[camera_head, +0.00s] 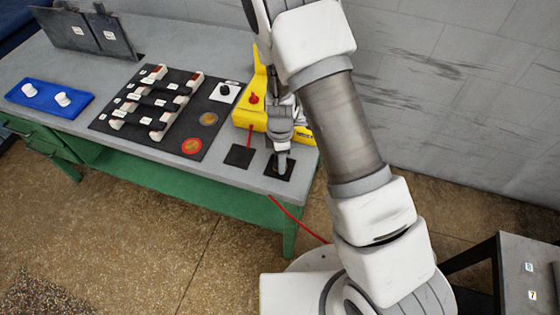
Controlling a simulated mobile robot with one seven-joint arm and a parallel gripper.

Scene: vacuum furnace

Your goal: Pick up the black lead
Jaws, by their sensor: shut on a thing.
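My gripper (283,160) points down over the right one of two small black pads (290,173) at the front right of the grey bench. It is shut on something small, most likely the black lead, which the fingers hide. I cannot see whether the lead touches the pad. A yellow device (243,117) with a red knob stands just behind and left of my gripper. A red lead (250,137) runs down its front toward the left black pad (239,156).
A black panel (140,135) with rows of terminals, a dial and a red round button lies to the left. A blue tray (40,105) with two white pieces is farther left. A red cable (298,218) hangs off the bench front. A grey table (530,265) stands at lower right.

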